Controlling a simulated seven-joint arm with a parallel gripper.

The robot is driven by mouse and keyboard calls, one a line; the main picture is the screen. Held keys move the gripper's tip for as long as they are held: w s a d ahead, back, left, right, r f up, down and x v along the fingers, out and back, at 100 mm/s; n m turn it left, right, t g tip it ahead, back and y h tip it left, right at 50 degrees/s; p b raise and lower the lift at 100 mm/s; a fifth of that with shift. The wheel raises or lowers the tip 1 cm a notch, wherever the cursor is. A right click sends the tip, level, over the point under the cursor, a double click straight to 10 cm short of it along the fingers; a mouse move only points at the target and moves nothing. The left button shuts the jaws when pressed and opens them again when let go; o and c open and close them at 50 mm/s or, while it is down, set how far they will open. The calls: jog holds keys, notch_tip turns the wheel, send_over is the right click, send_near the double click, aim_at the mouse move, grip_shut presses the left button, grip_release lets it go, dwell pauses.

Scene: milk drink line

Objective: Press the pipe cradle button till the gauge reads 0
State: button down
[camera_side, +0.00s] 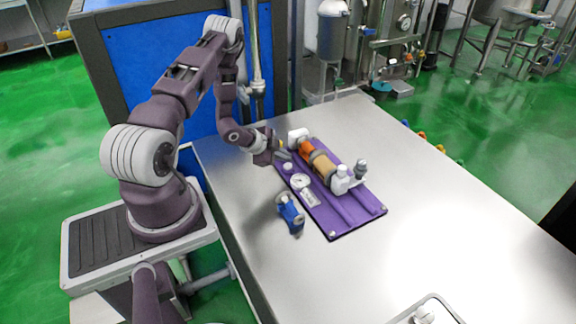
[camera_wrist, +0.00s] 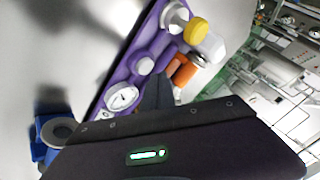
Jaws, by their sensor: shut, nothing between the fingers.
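A purple pipe cradle (camera_side: 335,215) lies on the steel table. It holds a pipe with an orange part (camera_side: 306,147) and a tan part (camera_side: 322,166), with white fittings at its ends. A round white button-like knob (camera_wrist: 145,65) stands on the cradle beside the round white gauge (camera_wrist: 122,97). The gauge has a dark needle, but its reading is too small to tell. My gripper (camera_side: 284,156) is shut and empty, above the cradle's far left end. In the wrist view its dark fingers (camera_wrist: 157,88) hide part of the cradle. I cannot tell whether they touch anything.
A blue clamp-like part (camera_side: 290,213) stands on the table left of the cradle. A yellow cap (camera_wrist: 195,30) shows near the pipe's end. The table right of the cradle is clear, with a metal tray (camera_side: 428,310) at the front edge.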

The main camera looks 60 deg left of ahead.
jog(key=shift+r, duration=2.5)
notch_tip(320, 180, up, 12)
jog(key=n+g+y, duration=0.1)
jog(key=y, duration=0.1)
send_over(285, 166)
jog(key=w+d, duration=0.1)
jog(key=w, duration=0.3)
jog(key=s+d+r+n+y, duration=0.1)
jog(key=d+r, duration=0.3)
jog(key=r, duration=0.2)
jog(key=s+d+r+n, duration=0.1)
jog(key=d+r+n, duration=0.15)
jog(key=r, duration=0.35)
jog(key=s+d+r+n+g, duration=0.1)
jog(key=s+d+r+n, duration=0.1)
jog(key=s+d+r, duration=0.75)
jog(key=s+d+n+g+h, duration=0.1)
jog(key=s+d+h, duration=0.3)
jog(key=s+d, duration=0.8)
jog(key=s, duration=0.3)
jog(key=shift+d+f+g, duration=0.25)
jog(key=shift+d+g, duration=0.05)
jog(key=shift+d, duration=0.1)
jog(key=shift+w, duration=0.1)
